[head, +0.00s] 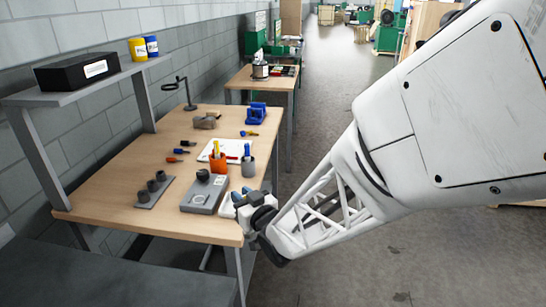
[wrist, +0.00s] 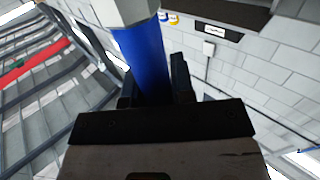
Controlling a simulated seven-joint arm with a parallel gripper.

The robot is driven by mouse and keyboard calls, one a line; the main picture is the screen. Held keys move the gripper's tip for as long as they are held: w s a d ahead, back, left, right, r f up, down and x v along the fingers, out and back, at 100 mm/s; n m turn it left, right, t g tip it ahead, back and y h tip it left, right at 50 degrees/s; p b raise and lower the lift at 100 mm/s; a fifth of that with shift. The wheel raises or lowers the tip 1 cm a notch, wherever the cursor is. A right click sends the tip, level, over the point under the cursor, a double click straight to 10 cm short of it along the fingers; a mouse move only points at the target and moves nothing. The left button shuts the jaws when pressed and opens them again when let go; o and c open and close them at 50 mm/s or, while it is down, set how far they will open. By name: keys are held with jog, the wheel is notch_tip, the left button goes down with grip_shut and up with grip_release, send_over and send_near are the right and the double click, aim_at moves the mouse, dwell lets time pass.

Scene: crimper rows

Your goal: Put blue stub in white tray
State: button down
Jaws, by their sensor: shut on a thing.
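The blue stub (wrist: 143,62), a blue cylinder with a pale faceted end, is between the two dark fingers of my gripper (wrist: 154,88) in the wrist view. My gripper is shut on it. In the head view my gripper (head: 246,206) is at the right front edge of the wooden table, and the stub is small and partly hidden there. The white tray (head: 206,154) appears as a flat white shape in the middle of the table, behind the orange cup, which partly covers it. A red item shows on it.
Near my gripper are a grey fixture (head: 197,205), an orange cup (head: 218,164) and a grey cup (head: 248,168) holding tools. A blue device (head: 257,113) sits at the back.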

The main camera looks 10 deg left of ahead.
jog(key=w+d+f+x, duration=0.1)
jog(key=w+d+x, duration=0.1)
jog(key=x, duration=1.3)
jog(key=shift+w+f, duration=0.3)
jog(key=shift+w, duration=0.1)
jog(key=shift+f, duration=1.9)
jog(key=c, duration=1)
grip_release()
jog(key=shift+v, duration=6)
